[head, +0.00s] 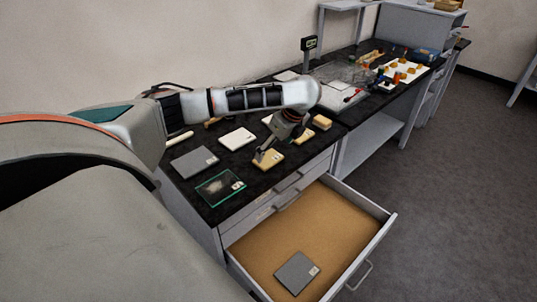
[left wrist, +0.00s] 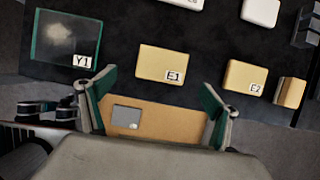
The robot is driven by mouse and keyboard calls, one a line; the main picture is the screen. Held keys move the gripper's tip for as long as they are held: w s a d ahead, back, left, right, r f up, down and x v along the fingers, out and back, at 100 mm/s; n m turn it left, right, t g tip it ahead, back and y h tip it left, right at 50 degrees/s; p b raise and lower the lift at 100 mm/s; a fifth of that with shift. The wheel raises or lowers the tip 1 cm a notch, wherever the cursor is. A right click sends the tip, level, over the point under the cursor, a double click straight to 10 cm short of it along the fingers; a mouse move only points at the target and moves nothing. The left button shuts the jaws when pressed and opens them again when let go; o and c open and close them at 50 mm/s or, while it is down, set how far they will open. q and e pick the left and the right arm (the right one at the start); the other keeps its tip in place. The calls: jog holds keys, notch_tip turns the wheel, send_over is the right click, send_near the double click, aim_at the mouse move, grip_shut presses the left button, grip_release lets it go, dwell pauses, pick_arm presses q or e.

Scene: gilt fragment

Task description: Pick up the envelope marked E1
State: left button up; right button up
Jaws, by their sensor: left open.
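The envelope marked E1 is a flat tan rectangle with a white label in its lower right corner. It lies on the black worktop in the left wrist view (left wrist: 160,60), just past my open fingertips. In the head view the tan envelope (head: 272,163) lies near the worktop's front edge, partly covered by my left gripper (head: 266,155). My left gripper, also in the left wrist view (left wrist: 160,84), is open with nothing between its fingers. Whether it touches the envelope I cannot tell. My right gripper does not show.
A glass plate marked Y1 (left wrist: 66,38) lies left of E1. A tan envelope marked E2 (left wrist: 243,80) lies to its right, with another tan piece (left wrist: 291,93) beside it. Below, an open drawer (head: 295,232) holds a grey flat piece (head: 296,273).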

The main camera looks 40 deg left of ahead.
aim_at(269, 158)
pick_arm(q)
jog(key=x, duration=0.5)
jog(key=shift+w+a+f, duration=0.15)
jog(key=shift+a+f, duration=0.05)
jog(key=shift+f, duration=0.15)
jog(key=c, duration=1)
